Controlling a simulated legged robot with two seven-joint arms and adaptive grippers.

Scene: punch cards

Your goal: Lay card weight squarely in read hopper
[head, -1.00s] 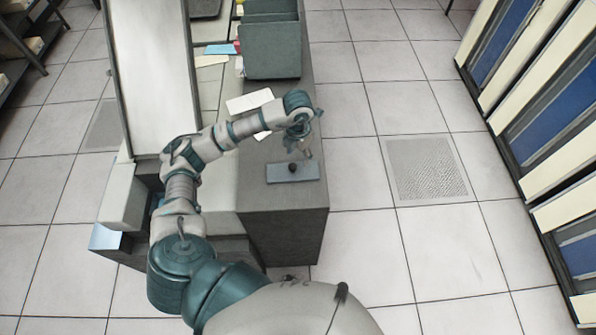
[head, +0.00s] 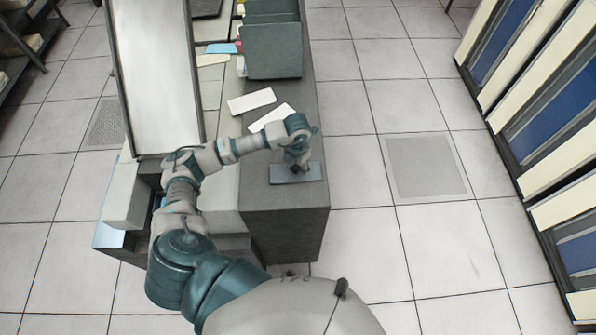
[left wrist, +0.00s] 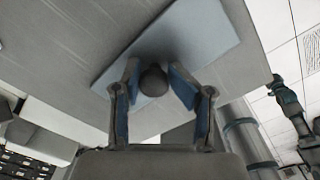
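The card weight, a flat blue-grey plate (head: 281,176) with a dark round knob, lies on the near part of the grey counter. In the left wrist view the plate (left wrist: 202,32) and its knob (left wrist: 153,81) show clearly. My left gripper (head: 298,168) points down over the plate. In the left wrist view, the left gripper (left wrist: 152,74) is open, one finger on each side of the knob, with small gaps visible. My right gripper is not in view in the head picture. I cannot tell for certain which part is the read hopper.
Two white cards (head: 251,101) lie on the counter beyond the weight. A dark green box (head: 272,50) stands farther back. A long pale tilted panel (head: 155,80) rises on the left. The counter's front face drops to the tiled floor (head: 380,260), which is open on the right.

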